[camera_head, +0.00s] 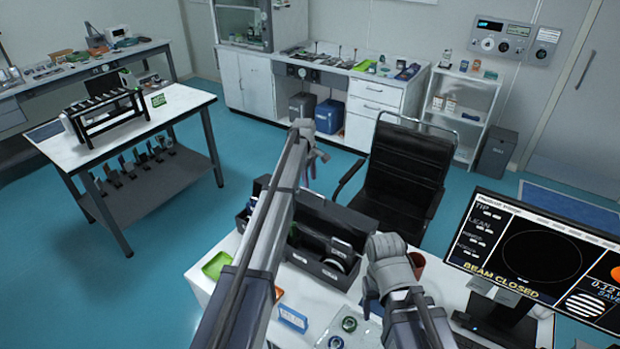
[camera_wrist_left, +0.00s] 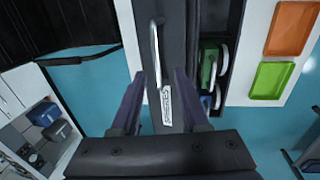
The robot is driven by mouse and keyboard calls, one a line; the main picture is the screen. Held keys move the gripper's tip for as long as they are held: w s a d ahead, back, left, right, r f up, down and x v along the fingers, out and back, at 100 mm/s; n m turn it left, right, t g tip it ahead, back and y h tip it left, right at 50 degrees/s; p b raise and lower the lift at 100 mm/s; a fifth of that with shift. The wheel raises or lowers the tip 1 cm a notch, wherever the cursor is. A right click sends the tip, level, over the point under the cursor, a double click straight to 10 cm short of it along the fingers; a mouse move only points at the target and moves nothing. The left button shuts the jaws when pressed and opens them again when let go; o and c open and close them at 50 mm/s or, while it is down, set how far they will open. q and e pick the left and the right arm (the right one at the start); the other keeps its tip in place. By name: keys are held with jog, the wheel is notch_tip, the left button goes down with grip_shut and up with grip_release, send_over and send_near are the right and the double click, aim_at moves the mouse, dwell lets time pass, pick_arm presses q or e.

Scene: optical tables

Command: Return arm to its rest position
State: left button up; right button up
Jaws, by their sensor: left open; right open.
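My left arm reaches up across the middle of the head view. Its gripper (camera_head: 311,168) is above the far side of the desk, and its fingers are small there. In the left wrist view the left gripper (camera_wrist_left: 160,88) is open, its two fingers apart with nothing held. A dark case panel with a handle (camera_wrist_left: 156,55) and a white label lies beyond and between the fingers; I cannot tell the gap. My right gripper (camera_head: 371,300) is low over the desk, open, its fingers partly hidden by its own wrist.
The dark case (camera_head: 322,266) stands on the white desk, partly behind my left arm. A green tray (camera_head: 216,265), a clear plate with round parts (camera_head: 350,325), a reddish cup (camera_head: 416,262) and a monitor (camera_head: 535,255) are nearby. A black chair (camera_head: 405,170) stands behind the desk.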

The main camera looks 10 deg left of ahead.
pick_arm(q)
jog(key=s+d+f+m+b, duration=0.2)
jog(key=s+d+m, duration=0.3)
jog(key=s, duration=1)
jog(key=s+d+f+m+g+y+b, duration=0.1)
jog(key=s+d+m, duration=0.4)
jog(key=s, duration=1)
jog(key=s+d+f+m+b, duration=0.3)
jog(key=s+d+m, duration=0.3)
jog(key=s, duration=0.9)
jog(key=shift+s+f+m+g+y+b, duration=0.15)
jog(key=shift+f+m+g+y+b, duration=0.3)
jog(key=shift+m, duration=0.45)
